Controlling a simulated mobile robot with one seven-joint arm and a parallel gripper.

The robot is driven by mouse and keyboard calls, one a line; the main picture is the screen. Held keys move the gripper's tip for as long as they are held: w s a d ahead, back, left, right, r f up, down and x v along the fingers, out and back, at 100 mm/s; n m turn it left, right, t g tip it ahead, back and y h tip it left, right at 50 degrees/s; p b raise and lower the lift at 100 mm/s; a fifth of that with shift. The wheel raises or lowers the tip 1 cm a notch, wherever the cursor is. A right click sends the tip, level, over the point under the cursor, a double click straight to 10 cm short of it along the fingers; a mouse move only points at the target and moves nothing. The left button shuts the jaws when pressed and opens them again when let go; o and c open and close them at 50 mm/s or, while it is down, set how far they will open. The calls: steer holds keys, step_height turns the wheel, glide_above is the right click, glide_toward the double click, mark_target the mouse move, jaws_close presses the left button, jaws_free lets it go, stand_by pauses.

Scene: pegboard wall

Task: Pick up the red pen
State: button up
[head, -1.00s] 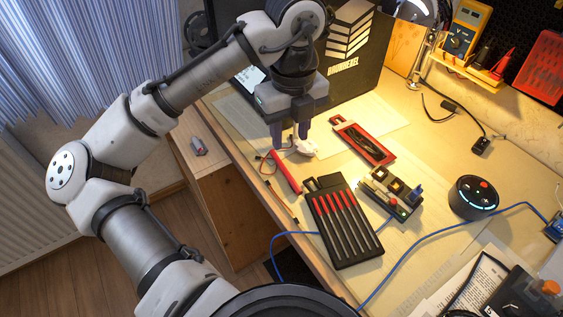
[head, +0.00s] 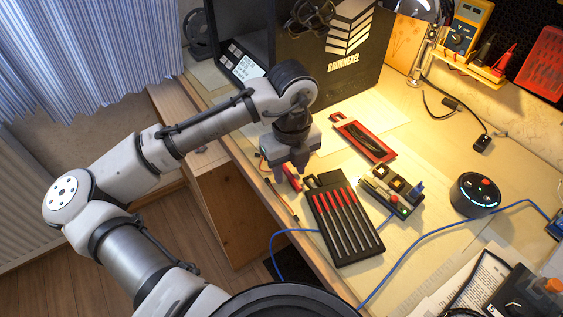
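The red pen (head: 293,181) lies on the table near its left edge, beside the black case of red-handled tools. Only its lower end shows; my gripper hides the rest. My gripper (head: 289,175) points down over the pen, low near the tabletop. Its fingers appear apart, one on each side of the pen. I cannot tell whether they touch it.
The black case of red-handled tools (head: 341,225) lies just right of the pen. A red tray (head: 362,138) and a small electronic board (head: 391,190) lie further right. A thin wired part (head: 281,199) lies along the table edge. A round black speaker (head: 474,194) stands right.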

jaws_close()
steer(key=shift+r, duration=0.1)
